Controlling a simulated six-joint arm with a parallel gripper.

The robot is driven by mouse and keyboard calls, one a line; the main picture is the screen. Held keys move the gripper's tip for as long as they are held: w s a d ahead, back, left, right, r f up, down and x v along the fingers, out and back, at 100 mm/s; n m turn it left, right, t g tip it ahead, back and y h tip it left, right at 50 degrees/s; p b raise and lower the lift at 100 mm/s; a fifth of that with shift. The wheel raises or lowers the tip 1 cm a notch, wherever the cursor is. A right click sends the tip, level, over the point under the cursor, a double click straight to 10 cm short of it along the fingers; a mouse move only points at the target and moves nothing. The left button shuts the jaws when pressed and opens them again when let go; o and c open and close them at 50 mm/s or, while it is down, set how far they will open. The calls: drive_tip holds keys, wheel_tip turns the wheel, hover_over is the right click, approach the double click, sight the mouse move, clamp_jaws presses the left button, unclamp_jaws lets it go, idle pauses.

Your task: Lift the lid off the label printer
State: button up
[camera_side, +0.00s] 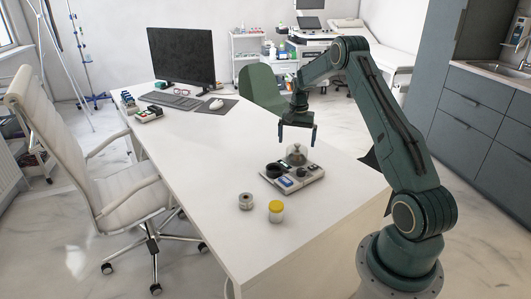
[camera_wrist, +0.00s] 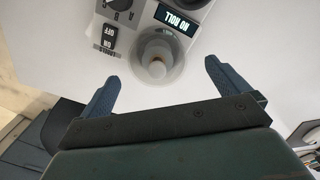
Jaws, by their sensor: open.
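The label printer (camera_side: 312,181) is a light, low box on the white table in the side view. Its transparent round lid (camera_side: 297,156) stands on its back part, with a knob on top. The wrist view shows the lid (camera_wrist: 160,72) from above, beside the printer's display (camera_wrist: 175,18), which reads "NO ROLL" upside down. My gripper (camera_side: 297,136) is open and empty, pointing down just above the lid. In the wrist view the fingers of my gripper (camera_wrist: 162,74) stand on either side of the lid, apparently clear of it.
A grey roll (camera_side: 246,201) and a yellow-capped jar (camera_side: 276,212) stand in front of the printer. A monitor (camera_side: 181,55), keyboard (camera_side: 172,100) and mouse (camera_side: 216,104) are at the table's far end. The table right of the printer is bare.

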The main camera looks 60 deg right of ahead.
sight(297, 147)
drive_tip(key=shift+f, duration=0.65)
drive_tip(key=shift+s+d+f, duration=0.1)
drive_tip(key=shift+s+f, duration=0.05)
drive_tip(key=shift+f, duration=2.4)
drive_tip(key=c, duration=1)
